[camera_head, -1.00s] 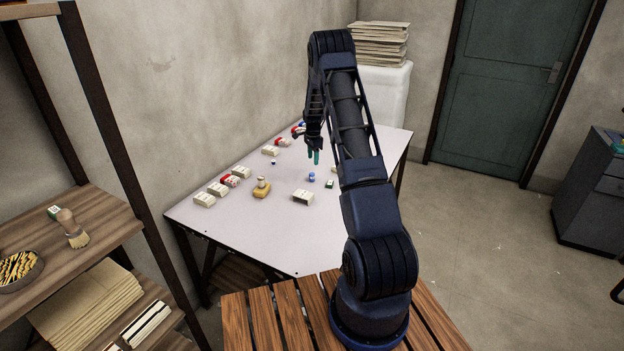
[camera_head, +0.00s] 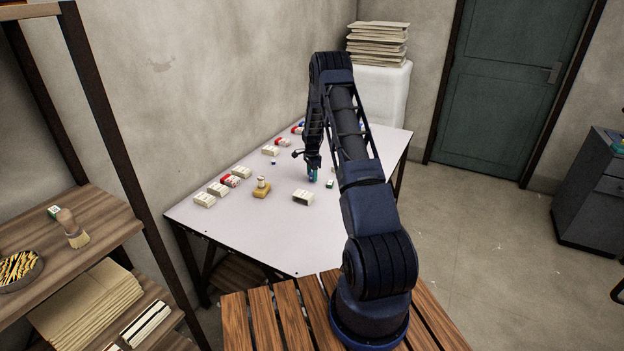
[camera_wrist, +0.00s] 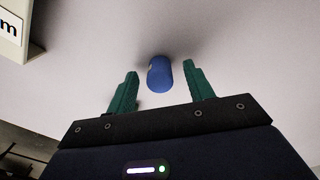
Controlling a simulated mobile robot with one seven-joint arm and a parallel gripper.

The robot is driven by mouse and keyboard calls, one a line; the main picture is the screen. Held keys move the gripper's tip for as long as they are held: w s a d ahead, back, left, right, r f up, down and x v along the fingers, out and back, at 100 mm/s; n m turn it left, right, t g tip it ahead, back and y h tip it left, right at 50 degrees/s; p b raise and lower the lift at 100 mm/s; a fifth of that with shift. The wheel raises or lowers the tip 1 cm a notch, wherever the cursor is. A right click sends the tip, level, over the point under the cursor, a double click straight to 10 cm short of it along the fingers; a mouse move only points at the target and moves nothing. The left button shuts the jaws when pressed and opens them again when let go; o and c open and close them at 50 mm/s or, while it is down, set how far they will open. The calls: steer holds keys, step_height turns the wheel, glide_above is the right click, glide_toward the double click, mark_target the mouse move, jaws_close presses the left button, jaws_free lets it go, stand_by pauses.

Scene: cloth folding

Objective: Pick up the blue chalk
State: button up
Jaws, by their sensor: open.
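The blue chalk (camera_wrist: 160,74) is a short blue cylinder on the white tabletop. In the wrist view it lies between the tips of my gripper's two green fingers, with a gap on each side. My gripper (camera_wrist: 159,80) is open and empty. In the head view my gripper (camera_head: 313,176) is low over the table, right at the chalk's place, and mostly hides the chalk.
The white table (camera_head: 300,235) holds an open cream box (camera_head: 303,197) left of my gripper and a small green piece (camera_head: 329,184) to its right. A yellow stamp-like object (camera_head: 262,187) and several boxes lie further left. The table's front is clear.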

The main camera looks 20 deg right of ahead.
steer(key=shift+f, duration=0.55)
steer(key=shift+c, duration=0.4)
steer(key=c, duration=1)
